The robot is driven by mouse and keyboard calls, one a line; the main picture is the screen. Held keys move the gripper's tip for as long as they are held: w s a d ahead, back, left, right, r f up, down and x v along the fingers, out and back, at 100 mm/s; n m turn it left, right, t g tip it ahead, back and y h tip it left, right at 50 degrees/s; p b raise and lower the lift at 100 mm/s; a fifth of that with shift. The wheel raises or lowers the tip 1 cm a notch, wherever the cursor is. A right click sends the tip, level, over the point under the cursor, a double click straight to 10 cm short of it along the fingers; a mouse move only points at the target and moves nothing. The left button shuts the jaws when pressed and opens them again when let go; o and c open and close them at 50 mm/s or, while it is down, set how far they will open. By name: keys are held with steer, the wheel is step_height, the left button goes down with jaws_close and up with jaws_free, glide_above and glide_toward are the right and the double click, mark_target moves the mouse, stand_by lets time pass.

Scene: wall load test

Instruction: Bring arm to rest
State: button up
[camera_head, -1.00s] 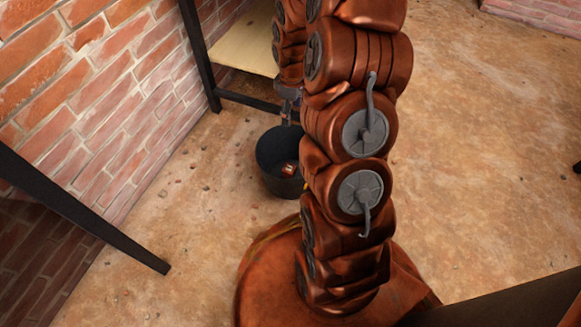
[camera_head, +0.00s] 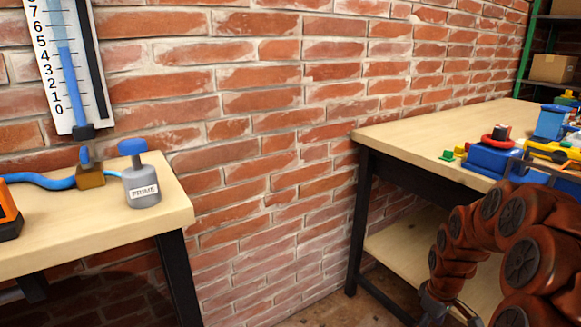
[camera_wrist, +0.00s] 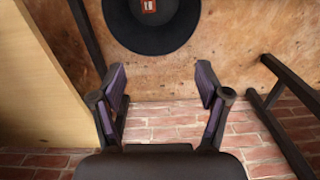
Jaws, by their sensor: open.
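My gripper (camera_wrist: 161,80) is open in the wrist view, its two fingers spread with nothing between them. Part of my gripper (camera_head: 448,312) also shows at the bottom of the head view, below my copper-coloured arm. The arm reaches down at the lower right, in front of the right workbench (camera_head: 390,133). Its lower links and base are out of the head view.
A dark round bucket (camera_wrist: 113,30) with a small red and white item (camera_wrist: 149,6) stands on the floor beyond my fingers. A left bench (camera_head: 100,225) holds a grey PRIME pump (camera_head: 141,183). A scale (camera_head: 65,60) hangs on the brick wall (camera_head: 260,150).

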steer(key=s+a+r+p, duration=0.2)
steer(key=r+p, duration=0.1)
steer(key=r, duration=0.3)
steer(key=s+a+r+m+p, duration=0.1)
steer(key=s+a+r+p, duration=0.15)
steer(key=r, duration=0.35)
steer(key=s+a+r+p, duration=0.1)
steer(key=a+r+p, duration=0.25)
steer(key=r, duration=0.25)
steer(key=s+a+r+m+p, duration=0.1)
steer(key=s+a+r+p, duration=0.2)
steer(key=s+r+p, duration=0.4)
steer(key=s+a+r+m+g+p, duration=0.1)
steer(key=s+r+p, duration=0.7)
steer(key=r, duration=0.8)
steer(key=s+a+r+m+p, duration=0.2)
steer(key=s+a+r+p, duration=0.4)
steer(key=r+p, duration=0.6)
steer(key=shift+s+r+m+g+p, duration=0.3)
steer(key=shift+s+m+p, duration=0.15)
steer(key=shift+s, duration=0.5)
steer(key=shift+s+f, duration=0.1)
steer(key=shift+s, duration=0.05)
steer(key=shift+c, duration=0.2)
